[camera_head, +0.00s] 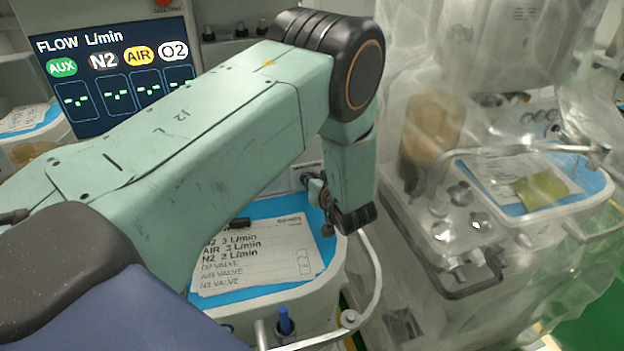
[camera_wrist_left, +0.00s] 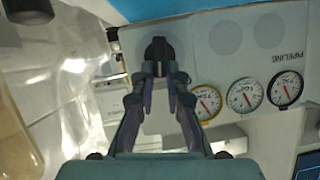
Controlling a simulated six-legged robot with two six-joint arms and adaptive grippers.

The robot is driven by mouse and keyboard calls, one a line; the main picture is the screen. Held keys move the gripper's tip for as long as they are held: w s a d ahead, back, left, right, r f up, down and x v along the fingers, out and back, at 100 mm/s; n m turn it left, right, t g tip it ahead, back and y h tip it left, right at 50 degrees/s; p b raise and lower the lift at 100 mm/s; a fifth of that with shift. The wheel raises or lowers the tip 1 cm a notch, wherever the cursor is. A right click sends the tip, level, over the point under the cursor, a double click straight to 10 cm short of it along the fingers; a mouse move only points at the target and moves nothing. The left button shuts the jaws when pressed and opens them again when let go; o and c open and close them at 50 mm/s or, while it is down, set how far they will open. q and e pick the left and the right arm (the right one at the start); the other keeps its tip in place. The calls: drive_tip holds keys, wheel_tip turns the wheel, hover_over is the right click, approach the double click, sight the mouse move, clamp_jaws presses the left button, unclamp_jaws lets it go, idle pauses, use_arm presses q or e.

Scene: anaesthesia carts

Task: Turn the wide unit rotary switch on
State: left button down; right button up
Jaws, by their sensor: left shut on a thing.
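The rotary switch (camera_wrist_left: 158,48) is a dark knob on the light front panel (camera_wrist_left: 208,42), seen between my left fingertips in the left wrist view. My left gripper (camera_wrist_left: 160,78) has its two fingers closed in on the knob, one on each side. In the head view my left gripper (camera_head: 320,192) is at the panel just above the blue work surface. My forearm and wrist hide much of the panel there, and I cannot tell the knob's angle. My right gripper is in neither view.
Three round gauges (camera_wrist_left: 245,95) sit beside the knob. A flow screen (camera_head: 110,75) is at the upper left. Handwritten papers (camera_head: 255,255) lie on the blue work surface (camera_head: 325,240), with a curved metal rail (camera_head: 376,275) around it. A plastic-draped cart (camera_head: 480,200) stands at right.

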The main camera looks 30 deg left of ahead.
use_arm(q)
drive_tip(key=shift+w+d+f+m+g+y+b, duration=0.15)
drive_tip(key=shift+m+g+y, duration=0.1)
drive_tip(key=shift+m, duration=0.15)
drive_tip(key=shift+w+d+m+g+y+b, duration=0.15)
drive_tip(key=shift+m+y, duration=0.1)
drive_tip(key=shift+m, duration=0.15)
drive_tip(key=shift+f+m+g+y+b, duration=0.15)
drive_tip(key=shift+m+g+y+b, duration=0.3)
drive_tip(key=shift+m, duration=0.45)
drive_tip(key=c, duration=1.4)
unclamp_jaws()
drive_tip(key=shift+o, duration=0.2)
drive_tip(key=shift+d, duration=0.15)
drive_tip(key=v, duration=0.7)
drive_tip(key=shift+d, duration=0.1)
